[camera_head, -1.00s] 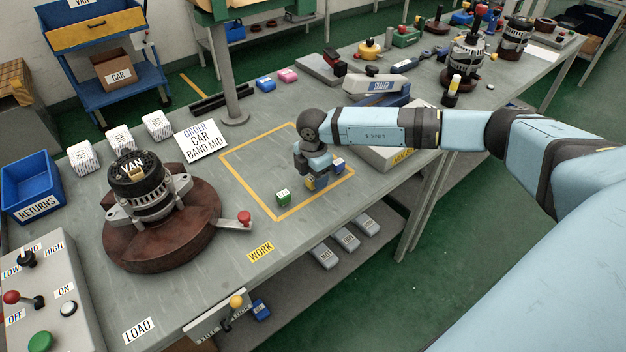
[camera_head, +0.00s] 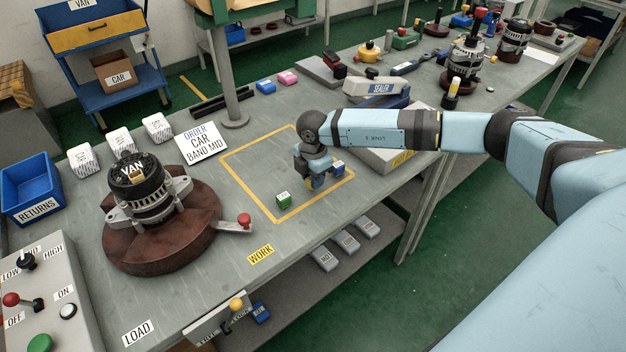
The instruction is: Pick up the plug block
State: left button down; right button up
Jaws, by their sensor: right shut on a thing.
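My right gripper (camera_head: 315,178) points down inside the yellow-outlined work area. It is shut on a small block, which I take to be the plug block; the fingers hide most of it. I cannot tell for certain whether it is clear of the table. A blue block (camera_head: 338,167) sits just right of the gripper. A green block (camera_head: 283,200) with a light label stands to its left, apart from it. My left gripper is not in view.
An order card (camera_head: 202,143) lies behind the work area. A grey box (camera_head: 385,158) stands beneath my right forearm. The work area's left part is clear.

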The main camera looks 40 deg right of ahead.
notch_tip(320, 180, up, 23)
dwell(0.8)
jog(key=shift+f, duration=0.15)
